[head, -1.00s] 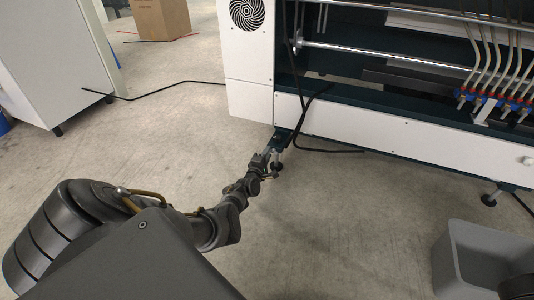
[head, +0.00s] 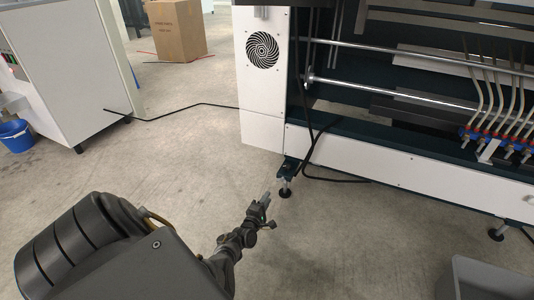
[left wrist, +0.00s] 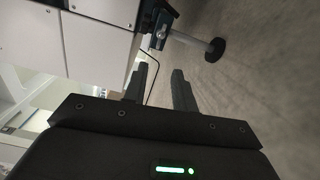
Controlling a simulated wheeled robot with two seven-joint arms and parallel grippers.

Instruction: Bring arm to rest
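My left gripper (head: 264,200) is in the middle of the head view, at the end of my arm that comes in from the lower left. It is in front of the machine's levelling foot, above the concrete floor. In the left wrist view the two dark fingers (left wrist: 160,88) stand apart with nothing between them, so it is open and empty. The machine foot (left wrist: 214,49) shows beyond the fingers there and also in the head view (head: 285,190). My right gripper is not in view.
The white and dark green box former (head: 400,165) fills the upper right. A grey bin (head: 490,280) stands at lower right. A white cabinet (head: 75,75), a blue bucket (head: 15,136) and a cardboard box (head: 177,30) are at left and back. A black cable (head: 175,112) lies on the floor.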

